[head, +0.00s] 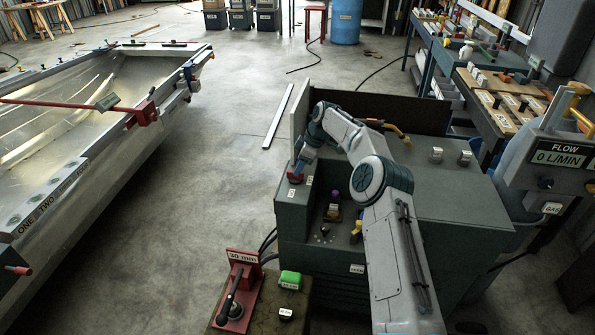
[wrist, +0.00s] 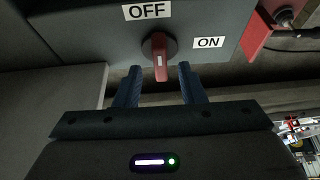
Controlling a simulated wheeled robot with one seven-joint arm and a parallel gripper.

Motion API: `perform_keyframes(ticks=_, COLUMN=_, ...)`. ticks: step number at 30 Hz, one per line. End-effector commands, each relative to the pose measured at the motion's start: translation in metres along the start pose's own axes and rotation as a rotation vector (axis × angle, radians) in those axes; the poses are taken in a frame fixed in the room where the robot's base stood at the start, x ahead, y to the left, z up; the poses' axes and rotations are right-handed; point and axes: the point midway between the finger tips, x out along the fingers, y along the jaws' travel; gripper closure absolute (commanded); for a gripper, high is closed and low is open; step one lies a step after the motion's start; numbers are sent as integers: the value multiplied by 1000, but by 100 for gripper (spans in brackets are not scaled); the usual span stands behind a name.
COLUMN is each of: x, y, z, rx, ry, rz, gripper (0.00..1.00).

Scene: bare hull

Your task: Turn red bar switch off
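The red bar switch (wrist: 158,50) sits on a dark round base on a grey panel in the wrist view. Its bar stands upright in the picture, with a white mark on its face. An OFF label (wrist: 147,11) is above it and an ON label (wrist: 208,42) is to its right. My gripper (wrist: 160,72) is open, one blue finger on each side of the bar's lower end, with gaps showing on both sides. Whether the fingers reach its depth is unclear. In the head view, my gripper (head: 299,171) is at the red switch (head: 295,178) on the console's left end, partly covering it.
The grey console (head: 460,205) carries other knobs. A red 30 mm lever plate (head: 238,290) and a green block (head: 290,279) are in front. A second red part (wrist: 257,35) is right of the switch. An open metal hull (head: 70,180) stands left, with clear floor between.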

Motion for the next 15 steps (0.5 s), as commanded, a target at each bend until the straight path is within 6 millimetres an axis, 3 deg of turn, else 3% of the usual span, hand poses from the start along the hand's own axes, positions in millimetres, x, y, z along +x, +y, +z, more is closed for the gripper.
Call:
perform_keyframes(ticks=9, x=-75, y=1, z=0, rx=0, ry=0, rz=4, gripper=64)
perform_keyframes(ticks=15, x=-103, y=0, z=0, rx=1, ry=0, rz=1, gripper=64)
